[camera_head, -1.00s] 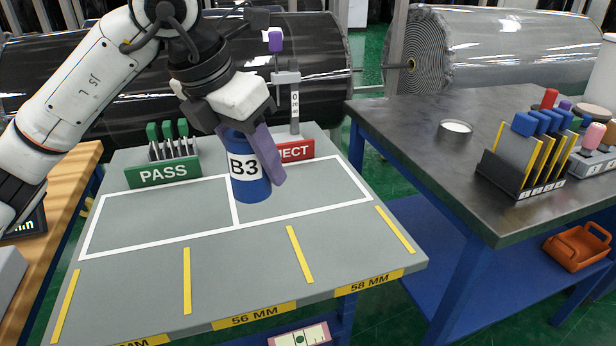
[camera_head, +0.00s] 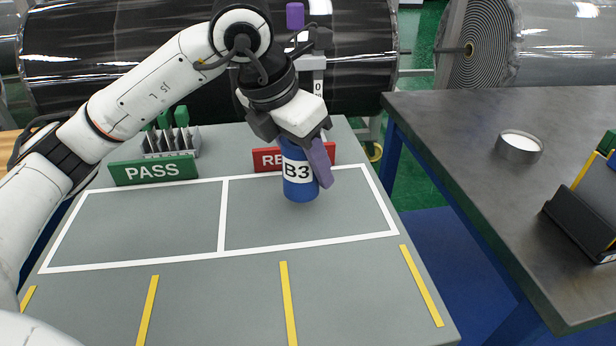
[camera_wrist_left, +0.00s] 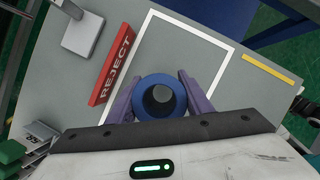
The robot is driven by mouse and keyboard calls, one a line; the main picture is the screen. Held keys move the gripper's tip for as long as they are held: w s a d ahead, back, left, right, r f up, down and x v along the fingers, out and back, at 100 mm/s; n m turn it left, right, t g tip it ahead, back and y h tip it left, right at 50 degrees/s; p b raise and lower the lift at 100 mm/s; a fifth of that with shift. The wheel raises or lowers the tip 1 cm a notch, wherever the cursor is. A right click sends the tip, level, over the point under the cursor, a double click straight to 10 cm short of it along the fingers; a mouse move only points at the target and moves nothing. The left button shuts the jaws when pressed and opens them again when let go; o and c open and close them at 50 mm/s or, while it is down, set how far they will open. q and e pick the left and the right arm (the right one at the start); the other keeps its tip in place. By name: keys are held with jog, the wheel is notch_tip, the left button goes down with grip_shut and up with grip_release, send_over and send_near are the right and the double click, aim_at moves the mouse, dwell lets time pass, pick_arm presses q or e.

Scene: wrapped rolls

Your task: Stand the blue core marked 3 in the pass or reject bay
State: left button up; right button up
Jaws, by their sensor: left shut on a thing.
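The blue core (camera_head: 299,172) has a white label reading B3. In the head view it is upright within the outline of the reject bay (camera_head: 345,222), towards its back; whether it touches the surface I cannot tell. My left gripper (camera_head: 305,160) is shut on it from above. In the left wrist view the core's open top (camera_wrist_left: 161,97) shows between the two purple fingers of the left gripper (camera_wrist_left: 160,104). The red REJECT sign (camera_head: 267,160) stands behind the core and is partly hidden by it. The pass bay (camera_head: 140,225) is empty. My right gripper is not in view.
The green PASS sign (camera_head: 154,170) stands behind the pass bay, with a grey rack (camera_head: 170,142) behind it. Yellow strips (camera_head: 288,300) mark the front of the grey table. A dark table (camera_head: 470,130) at right holds a round tin (camera_head: 519,147). Large wrapped rolls lie behind.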

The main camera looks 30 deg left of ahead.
aim_at(287, 146)
pick_arm(q)
jog(key=shift+w+f, duration=0.1)
jog(key=shift+f, duration=1.45)
jog(key=o, duration=1.1)
jog(key=shift+o, duration=0.2)
jog(key=p+v, duration=0.1)
jog(key=v, duration=1)
jog(key=shift+s+a+r, duration=0.1)
jog(key=shift+s+r, duration=0.15)
jog(key=shift+r, duration=0.35)
